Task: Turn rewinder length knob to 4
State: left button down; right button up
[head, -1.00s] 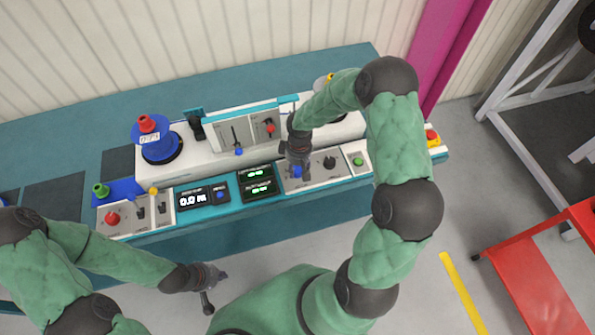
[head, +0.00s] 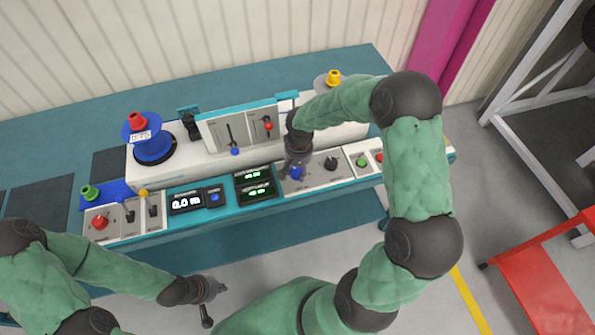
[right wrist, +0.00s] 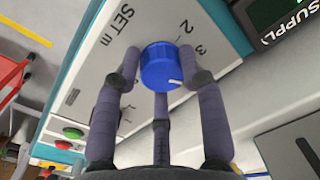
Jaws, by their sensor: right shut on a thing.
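The blue length knob (right wrist: 160,67) sits on a white panel marked "SET m", with printed 2 and 3 visible beside it. Its white pointer mark is at the lower right of the knob, past the 3 and close to a finger; any number there is hidden. My right gripper (right wrist: 160,85) is shut on the knob, its fingers around it. In the head view, the right gripper (head: 290,172) reaches down onto the rewinder panel and partly covers the blue knob (head: 297,173). My left gripper (head: 212,302) hangs in front of the bench, away from the controls; its opening is unclear.
A black knob (head: 331,164) and a green button (head: 361,162) are right of the blue knob. Lit displays (head: 256,183) stand to its left. A blue reel (head: 153,145) is on the machine's left. A red cart (head: 540,270) stands right on the floor.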

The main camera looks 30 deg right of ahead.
aim_at(298, 172)
jog(key=shift+s+a+f+m, duration=0.25)
jog(key=shift+s+f+m, duration=0.05)
jog(key=shift+s, duration=0.05)
dwell(0.3)
jog(key=o, duration=1.1)
jog(key=shift+w+r, duration=0.1)
jog(key=shift+r, duration=0.05)
jog(key=shift+w+d+r, duration=0.1)
jog(key=shift+r, duration=0.2)
notch_tip(298, 172, up, 11)
jog(key=shift+d+r, duration=0.15)
jog(key=shift+r, duration=0.05)
